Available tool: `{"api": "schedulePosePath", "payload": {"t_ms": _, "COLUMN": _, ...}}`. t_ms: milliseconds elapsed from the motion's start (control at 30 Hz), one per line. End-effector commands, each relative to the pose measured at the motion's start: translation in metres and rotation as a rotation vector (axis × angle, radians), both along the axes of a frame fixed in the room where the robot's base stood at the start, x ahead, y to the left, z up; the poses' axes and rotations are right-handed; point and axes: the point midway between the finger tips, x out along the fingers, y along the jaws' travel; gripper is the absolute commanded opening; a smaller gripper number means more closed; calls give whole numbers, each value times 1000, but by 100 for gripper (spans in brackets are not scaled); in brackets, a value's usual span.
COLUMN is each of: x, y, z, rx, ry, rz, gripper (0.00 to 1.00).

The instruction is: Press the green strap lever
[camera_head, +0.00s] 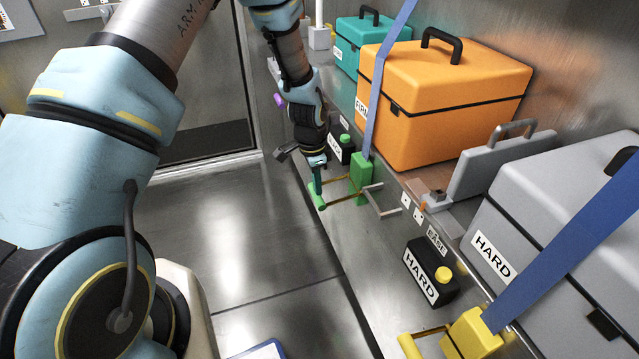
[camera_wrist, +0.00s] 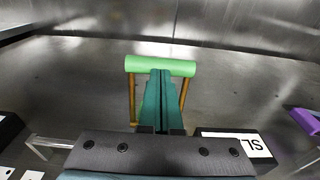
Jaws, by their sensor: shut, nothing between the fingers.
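The green strap lever (camera_head: 318,197) has a green crossbar handle on two brown arms that stick out from a green buckle block (camera_head: 361,178) on a blue strap. In the wrist view the green crossbar (camera_wrist: 160,66) lies across the picture at the fingertips. My gripper (camera_head: 318,187) is shut and empty, its teal fingers (camera_wrist: 160,98) together, pointing down at the crossbar. The fingertips overlap the bar in both views; I cannot tell whether they touch it.
An orange case (camera_head: 450,100) sits behind the green buckle, with a teal case (camera_head: 372,42) further back. A grey case (camera_head: 560,225), a black bottle (camera_head: 431,272) and a yellow lever (camera_head: 410,346) are nearer right. The metal floor (camera_head: 260,230) left of the bench is open.

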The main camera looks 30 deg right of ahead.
Motion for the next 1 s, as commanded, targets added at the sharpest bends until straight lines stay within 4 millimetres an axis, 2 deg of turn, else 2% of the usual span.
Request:
{"api": "schedulePosePath", "payload": {"t_ms": 33, "x": 0, "y": 2, "z": -9, "rx": 2, "ry": 2, "rz": 1, "gripper": 0}}
{"api": "schedulePosePath", "payload": {"t_ms": 333, "x": 0, "y": 6, "z": -27, "rx": 4, "ry": 3, "rz": 2, "gripper": 0}}
{"api": "schedulePosePath", "payload": {"t_ms": 1000, "x": 0, "y": 8, "z": -35, "rx": 8, "ry": 4, "rz": 2, "gripper": 0}}
